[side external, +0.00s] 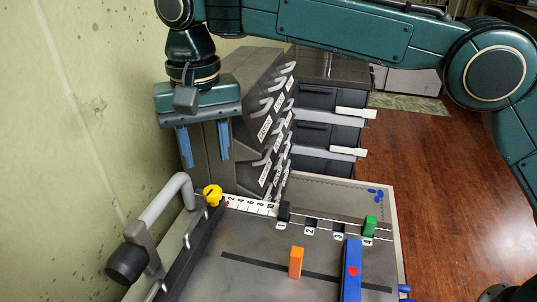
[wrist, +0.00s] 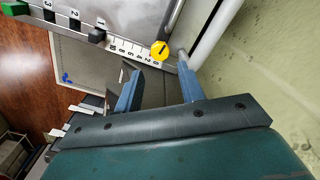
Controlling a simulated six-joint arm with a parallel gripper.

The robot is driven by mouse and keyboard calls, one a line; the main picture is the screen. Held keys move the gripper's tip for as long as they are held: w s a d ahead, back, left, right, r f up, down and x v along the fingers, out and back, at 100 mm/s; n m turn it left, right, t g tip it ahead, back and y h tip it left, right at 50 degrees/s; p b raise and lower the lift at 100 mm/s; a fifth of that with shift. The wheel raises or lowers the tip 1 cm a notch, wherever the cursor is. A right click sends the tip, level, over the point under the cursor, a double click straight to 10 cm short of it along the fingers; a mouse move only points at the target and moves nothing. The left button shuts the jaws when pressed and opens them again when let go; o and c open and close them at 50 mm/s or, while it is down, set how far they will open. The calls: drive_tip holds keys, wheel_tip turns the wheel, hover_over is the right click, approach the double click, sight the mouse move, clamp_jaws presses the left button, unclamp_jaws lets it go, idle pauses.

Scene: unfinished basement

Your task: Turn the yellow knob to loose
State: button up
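The yellow knob (side external: 212,194) sits at the left end of a white numbered scale (side external: 250,205) on the grey panel's back edge. A dark line marks its face, and a small red mark shows beside it. The knob also shows in the wrist view (wrist: 159,50), past the fingertips. My gripper (side external: 204,161) is open, with two blue fingers apart and nothing between them. It hangs above and behind the knob, not touching it. In the wrist view the fingers (wrist: 159,88) point toward the panel. I cannot read a "loose" label.
A grey handle bar (side external: 165,200) rises left of the knob near the wall. Grey hooked racks (side external: 270,125) stand behind. A slider with a green block (side external: 370,226), an orange block (side external: 296,262) and a blue bar (side external: 351,270) are to the right.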

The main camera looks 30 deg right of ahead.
sight(212, 190)
drive_tip(key=shift+f, duration=3.75)
drive_tip(key=c, duration=0.7)
drive_tip(key=shift+n, duration=3)
drive_tip(key=shift+r, duration=0.1)
drive_tip(key=o, duration=0.7)
